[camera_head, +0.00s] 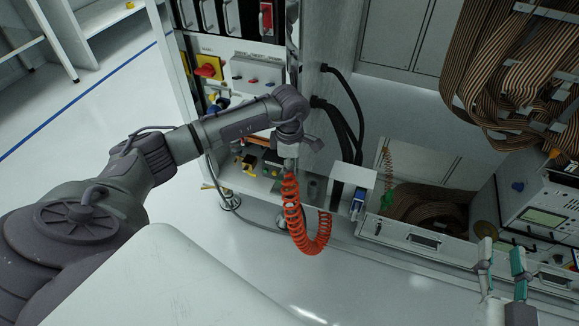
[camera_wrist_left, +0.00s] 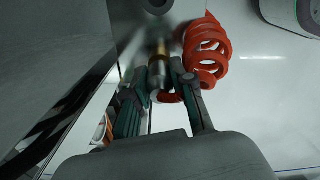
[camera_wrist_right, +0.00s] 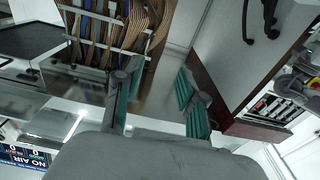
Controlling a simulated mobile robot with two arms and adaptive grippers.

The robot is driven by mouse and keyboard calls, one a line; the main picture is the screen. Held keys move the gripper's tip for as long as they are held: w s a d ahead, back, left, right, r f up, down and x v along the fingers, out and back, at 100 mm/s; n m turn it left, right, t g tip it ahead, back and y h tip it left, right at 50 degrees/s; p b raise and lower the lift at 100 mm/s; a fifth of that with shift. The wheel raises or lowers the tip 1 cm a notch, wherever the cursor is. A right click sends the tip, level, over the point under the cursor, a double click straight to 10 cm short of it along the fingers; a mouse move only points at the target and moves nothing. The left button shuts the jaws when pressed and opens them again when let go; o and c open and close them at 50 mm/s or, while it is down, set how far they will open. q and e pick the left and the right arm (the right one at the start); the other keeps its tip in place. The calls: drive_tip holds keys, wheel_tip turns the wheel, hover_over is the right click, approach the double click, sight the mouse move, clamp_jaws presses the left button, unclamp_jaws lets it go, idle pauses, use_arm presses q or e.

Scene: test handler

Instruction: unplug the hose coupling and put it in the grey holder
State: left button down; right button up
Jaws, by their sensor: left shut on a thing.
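My left gripper (camera_head: 290,160) is shut on the hose coupling, a small metal and brass-coloured piece. In the left wrist view the coupling (camera_wrist_left: 160,66), slightly blurred, stands between the gripper's fingers (camera_wrist_left: 163,85). A dark round fitting (camera_wrist_left: 156,4) is on the grey panel beyond it, with a gap appearing between them. The orange coiled hose (camera_head: 294,222) hangs below the gripper in a loop; its coils also show in the left wrist view (camera_wrist_left: 207,45). A small grey upright piece (camera_head: 314,187), perhaps the grey holder, stands right of the hose. My right gripper (camera_head: 501,262) is open and empty.
A white box (camera_head: 352,176) with dark slots stands right of the hose. Black cables (camera_head: 350,115) hang behind. A drawer front (camera_head: 423,241) and brown ribbon cables (camera_head: 510,75) are on the right.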

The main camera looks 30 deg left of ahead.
use_arm(q)
drive_tip(key=shift+r, duration=0.15)
use_arm(e)
drive_tip(key=shift+f, duration=0.15)
use_arm(q)
drive_tip(key=shift+r+p, duration=0.65)
drive_tip(key=shift+r, duration=0.2)
use_arm(e)
wheel_tip(320, 180, down, 6)
drive_tip(key=s+d+g+h, duration=0.1)
drive_tip(key=g, duration=0.3)
drive_tip(key=shift+s+d, duration=0.2)
drive_tip(key=shift+s, duration=0.05)
idle(0.9)
